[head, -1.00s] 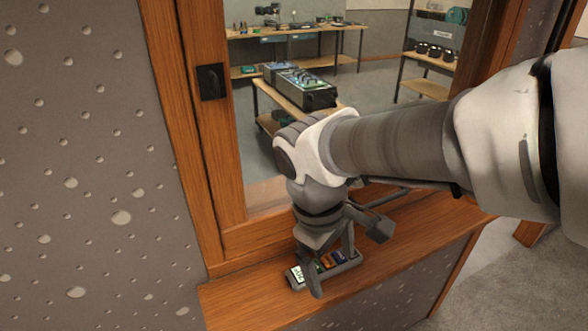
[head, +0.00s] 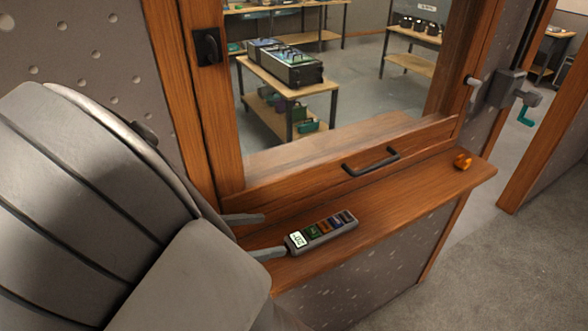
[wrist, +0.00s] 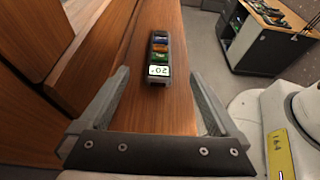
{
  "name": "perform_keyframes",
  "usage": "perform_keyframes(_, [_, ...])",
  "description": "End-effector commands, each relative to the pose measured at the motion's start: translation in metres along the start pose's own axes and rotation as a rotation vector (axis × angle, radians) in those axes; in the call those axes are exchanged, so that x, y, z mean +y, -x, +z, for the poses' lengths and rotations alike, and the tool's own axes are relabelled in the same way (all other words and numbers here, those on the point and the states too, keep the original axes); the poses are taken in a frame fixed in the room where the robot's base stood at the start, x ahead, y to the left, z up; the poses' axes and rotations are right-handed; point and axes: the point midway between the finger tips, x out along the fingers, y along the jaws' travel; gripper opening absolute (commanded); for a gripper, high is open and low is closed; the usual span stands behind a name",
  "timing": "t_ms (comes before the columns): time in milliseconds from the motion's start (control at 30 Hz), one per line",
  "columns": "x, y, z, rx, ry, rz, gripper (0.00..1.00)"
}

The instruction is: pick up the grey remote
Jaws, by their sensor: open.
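The grey remote (head: 346,219) lies on the wooden sill. It has a lit display at its left end and a row of coloured buttons. My gripper (head: 275,235) is open at the remote's left, display end, its fingers pointing toward it. In the wrist view the remote (wrist: 159,80) lies lengthwise ahead, its display end nearest. There it appears centred between the spread fingertips of my gripper (wrist: 161,73), with gaps on both sides. Nothing is held. I cannot tell the height of the fingers over the sill.
The wooden sill (head: 400,205) is clear to the right, up to a small orange object (head: 462,161). A window with a black handle (head: 371,162) rises behind the sill. A crank with a teal grip (head: 515,95) is on the right wall.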

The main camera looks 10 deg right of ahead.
Motion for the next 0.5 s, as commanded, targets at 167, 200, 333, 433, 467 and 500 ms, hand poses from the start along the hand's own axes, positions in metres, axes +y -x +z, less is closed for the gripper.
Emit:
perform_keyframes(167, [-0.002,-0.041,0.001,-0.003,-0.001,-0.006,0.97])
perform_keyframes(200, [-0.002,-0.050,0.000,-0.002,0.000,-0.007,0.97])
perform_keyframes(333, [-0.002,-0.077,0.000,0.000,-0.001,-0.007,0.97])
perform_keyframes(433, [-0.002,-0.091,0.000,-0.001,-0.001,-0.005,0.97])
perform_keyframes(467, [-0.001,-0.094,0.000,0.000,-0.001,-0.005,0.97])
perform_keyframes(500, [-0.001,-0.098,0.000,0.001,-0.002,-0.005,0.97])
